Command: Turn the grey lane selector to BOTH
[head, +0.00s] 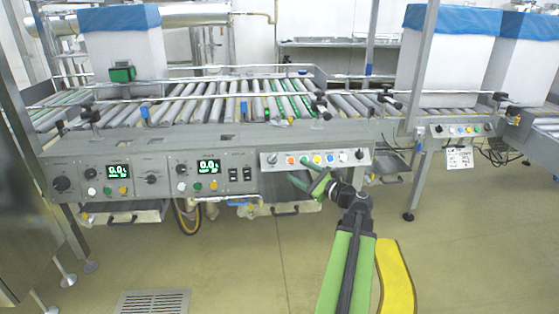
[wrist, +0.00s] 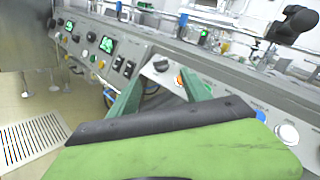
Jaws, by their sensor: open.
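A light control panel (head: 350,164) on the front of the grey conveyor console carries a row of coloured buttons with a knob at each end. The small grey knob (head: 272,158) at its left end looks like the lane selector. It also shows in the wrist view (wrist: 161,65), beyond my fingertips. Its label and pointer position are too small to read. My gripper (head: 308,180) is open and empty, in front of and below the panel. In the wrist view its green fingers (wrist: 161,75) stand apart, with the knob seen between their tips. I see no contact.
An orange button (head: 291,160) sits just right of the grey knob, with yellow (head: 317,159) and blue (head: 329,159) buttons further right. Black rocker switches (head: 240,174) are to the left. Drawers with handles (head: 265,209) hang below the console. The floor in front is clear.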

